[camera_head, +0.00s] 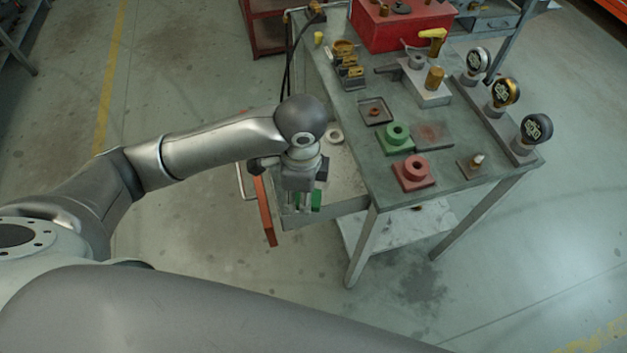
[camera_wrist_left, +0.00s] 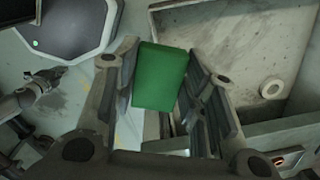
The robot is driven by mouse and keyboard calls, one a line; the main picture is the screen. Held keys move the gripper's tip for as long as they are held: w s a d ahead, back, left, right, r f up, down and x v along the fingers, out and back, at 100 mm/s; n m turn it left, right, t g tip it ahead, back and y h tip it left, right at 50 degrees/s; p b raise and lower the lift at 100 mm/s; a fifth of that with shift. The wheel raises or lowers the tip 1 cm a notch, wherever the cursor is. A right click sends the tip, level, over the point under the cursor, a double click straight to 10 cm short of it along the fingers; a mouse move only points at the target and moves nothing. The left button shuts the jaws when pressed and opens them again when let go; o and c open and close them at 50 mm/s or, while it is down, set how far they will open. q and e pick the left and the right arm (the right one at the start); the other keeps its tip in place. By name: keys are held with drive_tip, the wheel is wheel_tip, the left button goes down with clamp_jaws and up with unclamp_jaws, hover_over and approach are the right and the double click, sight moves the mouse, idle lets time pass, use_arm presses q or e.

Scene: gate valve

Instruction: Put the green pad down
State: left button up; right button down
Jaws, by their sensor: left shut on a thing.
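The green pad (camera_wrist_left: 160,77) is a plain green block between the two fingers of my left gripper (camera_wrist_left: 163,92) in the left wrist view. The left gripper is shut on it. In the head view the left gripper (camera_head: 304,200) points down over the front end of an open drawer (camera_head: 345,205) at the table's left side. Only a small part of the green pad (camera_head: 316,199) shows there, as the gripper hides the rest. I cannot tell whether the pad touches anything below.
A pale ring (camera_head: 333,136) lies in the drawer. The grey table (camera_head: 385,215) holds a green flanged block (camera_head: 396,138), a red flanged block (camera_head: 414,172), a small square tray (camera_head: 375,111), several gauges and a red box (camera_head: 400,28). An orange-red panel (camera_head: 264,212) stands left of the drawer.

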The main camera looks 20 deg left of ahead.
use_arm(q)
drive_tip(key=w+f, duration=0.2)
drive_tip(key=w, duration=0.2)
drive_tip(key=w+a+f, duration=0.1)
drive_tip(key=w+f, duration=0.2)
drive_tip(key=w+f+b, duration=0.1)
drive_tip(key=w+f, duration=0.2)
drive_tip(key=w, duration=0.1)
drive_tip(key=shift+w+a+f, duration=0.15)
drive_tip(key=shift+w+a, duration=0.1)
drive_tip(key=shift+w, duration=0.05)
drive_tip(key=shift+w+f, duration=0.15)
drive_tip(key=shift+w+a+f, duration=0.1)
drive_tip(key=shift+w+f, duration=0.15)
drive_tip(key=shift+f, duration=0.25)
wheel_tip(320, 180, down, 3)
drive_tip(key=shift+r+b, duration=0.1)
drive_tip(key=shift+b, duration=0.2)
use_arm(e)
drive_tip(key=shift+w+a+f, duration=0.15)
drive_tip(key=shift+w+f, duration=0.3)
drive_tip(key=shift+f, duration=0.35)
use_arm(q)
drive_tip(key=o, duration=1.2)
drive_tip(key=shift+c, duration=0.2)
